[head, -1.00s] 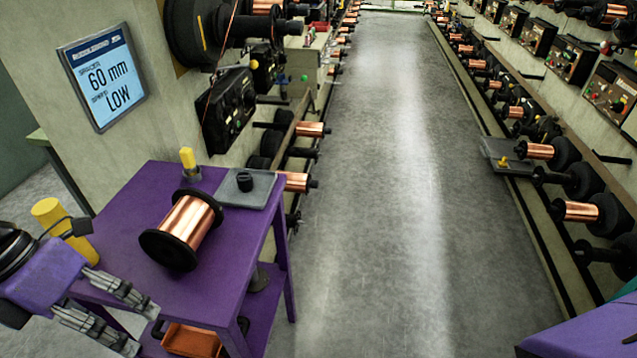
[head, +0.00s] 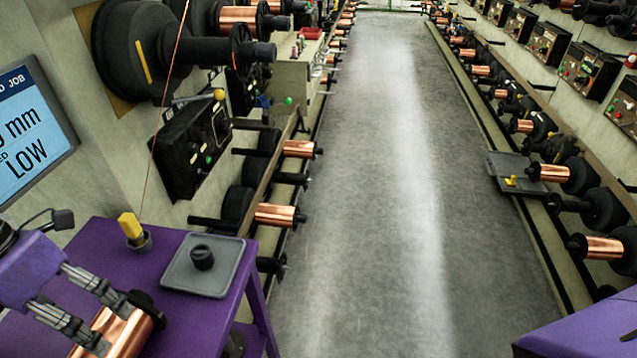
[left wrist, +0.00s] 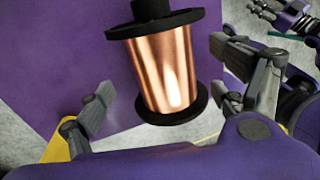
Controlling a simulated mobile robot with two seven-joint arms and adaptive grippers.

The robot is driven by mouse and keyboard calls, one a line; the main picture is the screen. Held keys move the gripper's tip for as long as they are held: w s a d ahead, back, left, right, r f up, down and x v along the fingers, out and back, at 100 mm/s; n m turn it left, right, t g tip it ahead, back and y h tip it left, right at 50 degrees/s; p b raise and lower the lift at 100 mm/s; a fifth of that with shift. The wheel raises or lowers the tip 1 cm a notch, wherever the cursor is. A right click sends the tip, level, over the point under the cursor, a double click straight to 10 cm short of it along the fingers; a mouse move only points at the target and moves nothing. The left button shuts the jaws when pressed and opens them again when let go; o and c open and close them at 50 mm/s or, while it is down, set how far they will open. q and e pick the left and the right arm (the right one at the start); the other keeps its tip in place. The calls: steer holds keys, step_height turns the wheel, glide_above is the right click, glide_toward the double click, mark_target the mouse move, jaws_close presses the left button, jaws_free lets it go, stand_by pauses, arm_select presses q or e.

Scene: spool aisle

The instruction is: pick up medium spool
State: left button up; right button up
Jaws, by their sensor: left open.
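A copper spool with black flanges (head: 125,332) lies on the purple cart (head: 92,238), cut off by the lower left of the head view. My left gripper (head: 108,322) is over it, open. In the left wrist view the spool (left wrist: 165,72) is between the two spread fingers of my left gripper (left wrist: 160,75), with a visible gap on the left and a smaller one on the right. Part of what looks like my right gripper (left wrist: 285,16) shows at the upper right edge there; its jaw state is unclear.
A grey tray with a black knob (head: 203,272) and a yellow-topped post (head: 132,228) stand on the cart beyond the spool. Racks of copper spools (head: 278,214) line both walls. The aisle floor (head: 390,200) is clear.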

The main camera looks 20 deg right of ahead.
mark_target(114, 346)
arm_select(q)
steer(key=x, duration=0.5)
steer(key=p+x, duration=0.1)
steer(key=x, duration=0.1)
steer(key=shift+s+f, duration=0.15)
steer(key=shift+s, duration=0.15)
steer(key=shift+c, duration=0.3)
steer(key=c, duration=1.9)
steer(key=shift+c, duration=1.1)
steer(key=shift+w, duration=0.1)
